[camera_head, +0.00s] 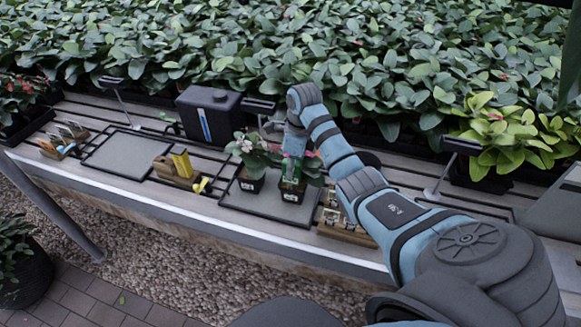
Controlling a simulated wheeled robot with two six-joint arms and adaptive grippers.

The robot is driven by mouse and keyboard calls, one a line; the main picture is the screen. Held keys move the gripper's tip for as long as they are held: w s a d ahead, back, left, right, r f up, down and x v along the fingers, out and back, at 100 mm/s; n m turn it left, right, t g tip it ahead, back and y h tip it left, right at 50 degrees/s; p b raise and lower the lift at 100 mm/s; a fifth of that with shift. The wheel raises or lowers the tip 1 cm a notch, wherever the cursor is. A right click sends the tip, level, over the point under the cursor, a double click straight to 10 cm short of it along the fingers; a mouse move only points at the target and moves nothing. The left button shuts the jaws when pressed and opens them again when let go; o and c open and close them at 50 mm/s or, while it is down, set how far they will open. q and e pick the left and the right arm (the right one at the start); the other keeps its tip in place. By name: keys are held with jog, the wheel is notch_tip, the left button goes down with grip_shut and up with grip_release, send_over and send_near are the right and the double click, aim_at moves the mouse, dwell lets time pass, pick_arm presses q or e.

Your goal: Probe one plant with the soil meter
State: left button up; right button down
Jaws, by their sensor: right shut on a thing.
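Two small potted plants in black pots stand side by side on a grey tray (262,201) on the bench. The left plant (250,158) has pale pink flowers; the right plant (311,172) has red ones. My right gripper (293,156) is over the right pot (292,193), pointing down and shut on the soil meter (290,171), a small green upright thing. The meter is in front of the leaves and above the pot. Whether its tip is in the soil is too small to tell. My left gripper is not in view.
A black tank (210,112) stands behind the tray. A wooden holder with yellow pieces (181,164) is to its left, and a wooden box of small packets (340,222) to its right. An empty grey tray (125,152) lies farther left. Dense foliage fills the back.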

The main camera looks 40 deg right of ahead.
jog(key=c, duration=1.3)
grip_release()
